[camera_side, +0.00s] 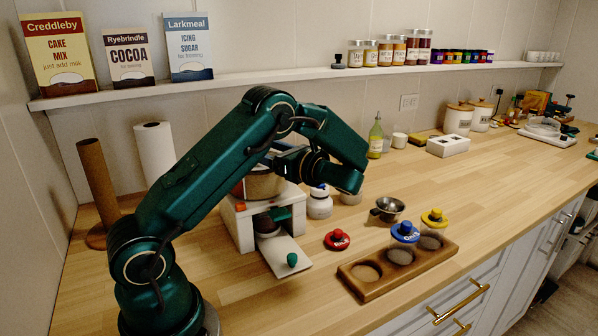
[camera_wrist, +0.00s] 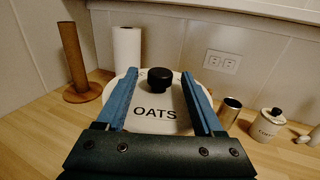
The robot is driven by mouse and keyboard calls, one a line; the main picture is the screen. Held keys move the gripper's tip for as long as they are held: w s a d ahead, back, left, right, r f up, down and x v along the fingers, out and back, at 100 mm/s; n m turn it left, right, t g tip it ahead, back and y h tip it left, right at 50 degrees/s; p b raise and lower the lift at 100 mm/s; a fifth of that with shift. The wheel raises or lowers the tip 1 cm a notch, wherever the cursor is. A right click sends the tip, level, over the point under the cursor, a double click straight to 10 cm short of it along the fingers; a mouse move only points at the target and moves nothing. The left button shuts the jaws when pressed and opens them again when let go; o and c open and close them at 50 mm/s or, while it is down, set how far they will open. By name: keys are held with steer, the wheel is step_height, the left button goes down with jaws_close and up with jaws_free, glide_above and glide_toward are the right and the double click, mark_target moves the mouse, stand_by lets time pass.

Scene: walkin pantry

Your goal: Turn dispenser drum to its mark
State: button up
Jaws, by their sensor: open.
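The white dispenser (camera_side: 240,228) stands on the counter beneath my forearm, with a tan round container on top partly hidden by my arm. A dark round part (camera_side: 267,222), possibly the drum, and a green piece (camera_side: 281,213) show at its front. I cannot make out a mark. In the wrist view a white round lid (camera_wrist: 155,122) reads OATS and has a black knob (camera_wrist: 159,80). My gripper (camera_wrist: 159,74) is open; its blue fingers are spread either side of the knob in that view. Whether they touch the lid, I cannot tell. The fingers are hidden in the side view.
A red lid (camera_side: 337,240), a metal funnel (camera_side: 388,209) and a wooden tray (camera_side: 375,288) with blue- and yellow-lidded jars lie right. Front counter is clear.

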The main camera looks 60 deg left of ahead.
steer(key=shift+x, duration=1)
jaws_close()
stand_by(0.7)
